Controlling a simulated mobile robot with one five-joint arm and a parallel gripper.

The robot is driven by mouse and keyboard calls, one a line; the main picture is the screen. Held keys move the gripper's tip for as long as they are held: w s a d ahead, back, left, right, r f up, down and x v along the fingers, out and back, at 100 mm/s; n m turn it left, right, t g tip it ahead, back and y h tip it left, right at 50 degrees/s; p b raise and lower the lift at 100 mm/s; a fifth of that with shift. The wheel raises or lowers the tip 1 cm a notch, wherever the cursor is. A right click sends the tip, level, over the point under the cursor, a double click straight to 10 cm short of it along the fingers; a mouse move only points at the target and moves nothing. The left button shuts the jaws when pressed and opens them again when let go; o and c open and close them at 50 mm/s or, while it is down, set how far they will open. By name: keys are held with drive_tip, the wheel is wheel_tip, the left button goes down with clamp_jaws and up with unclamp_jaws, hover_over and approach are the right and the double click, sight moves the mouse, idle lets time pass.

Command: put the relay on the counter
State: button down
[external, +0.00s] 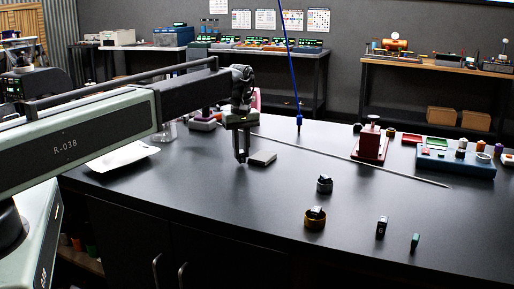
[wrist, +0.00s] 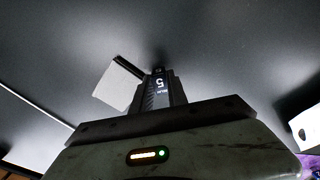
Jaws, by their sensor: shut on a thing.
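My gripper (external: 241,160) is over the black counter (external: 225,185), pointing down, with its fingertips close to the surface. In the wrist view, my gripper (wrist: 158,75) is shut on a dark block, which I take to be the relay (wrist: 159,86); it bears a white "5" and small lettering. In the external view the fingers mostly hide the held block. I cannot tell whether its underside touches the counter.
A thin rod (external: 350,160) crosses behind; a red stand (external: 371,146) and blue tray (external: 455,164) are beyond.

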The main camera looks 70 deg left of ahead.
sight(241, 152)
wheel_tip(241, 152, up, 4)
drive_tip(key=p, duration=0.3)
drive_tip(key=shift+s+d+f, duration=0.15)
drive_tip(key=shift+f, duration=0.1)
drive_tip(key=s+d, duration=0.3)
drive_tip(key=s, duration=0.1)
drive_tip(key=s+d, duration=0.3)
drive_tip(key=s, duration=0.1)
drive_tip(key=s+d, duration=0.3)
drive_tip(key=s, duration=0.1)
drive_tip(key=shift+s+d+r+p, duration=0.2)
drive_tip(key=shift+s+r+p, duration=0.1)
drive_tip(key=shift+r, duration=0.1)
